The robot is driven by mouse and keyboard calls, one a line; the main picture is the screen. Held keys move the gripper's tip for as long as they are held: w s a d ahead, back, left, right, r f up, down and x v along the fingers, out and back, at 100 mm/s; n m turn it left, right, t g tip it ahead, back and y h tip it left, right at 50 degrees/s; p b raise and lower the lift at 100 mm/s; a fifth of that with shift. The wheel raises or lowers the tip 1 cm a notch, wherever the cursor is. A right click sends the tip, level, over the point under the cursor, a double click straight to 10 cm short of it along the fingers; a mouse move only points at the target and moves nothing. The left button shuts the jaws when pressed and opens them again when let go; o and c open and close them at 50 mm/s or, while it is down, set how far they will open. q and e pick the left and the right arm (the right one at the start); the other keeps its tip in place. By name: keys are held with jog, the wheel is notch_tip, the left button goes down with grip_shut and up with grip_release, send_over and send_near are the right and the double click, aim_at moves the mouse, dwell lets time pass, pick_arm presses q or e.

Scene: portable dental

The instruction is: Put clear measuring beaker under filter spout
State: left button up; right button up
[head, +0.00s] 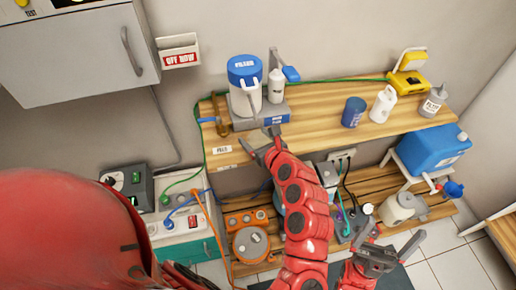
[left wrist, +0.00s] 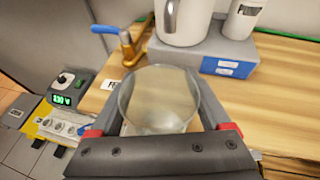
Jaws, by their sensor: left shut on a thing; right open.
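The clear measuring beaker (left wrist: 158,100) is held between the fingers of my left gripper (left wrist: 160,120), its round rim facing the left wrist camera. In the head view my left gripper (head: 262,146) is at the front edge of the upper wooden shelf, and the beaker is hard to make out there. The filter (head: 244,90), white with a blue lid, stands on a grey base just beyond it; its lower body (left wrist: 184,18) shows in the left wrist view. I cannot clearly make out its spout. My right gripper (head: 378,254) is open and empty, low at the right.
A brass post with a blue handle (left wrist: 128,46) stands left of the grey base (head: 272,116). A white bottle (head: 276,84) is beside the filter. A blue cup (head: 353,111) and white jug (head: 382,104) stand further right. The shelf between is clear.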

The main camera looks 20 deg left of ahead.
pick_arm(q)
jog(key=w+a+b, duration=0.2)
jog(key=w, duration=0.1)
jog(key=shift+f, duration=0.2)
jog(key=shift+w+a+r+b, duration=0.2)
jog(key=shift+w+a+b, duration=0.2)
jog(key=shift+w+b, duration=0.15)
jog(key=shift+b, duration=0.3)
jog(key=shift+f+b, duration=0.55)
jog(key=shift+b, duration=0.05)
dwell(0.3)
jog(key=o, duration=1.2)
jog(key=shift+c, duration=0.2)
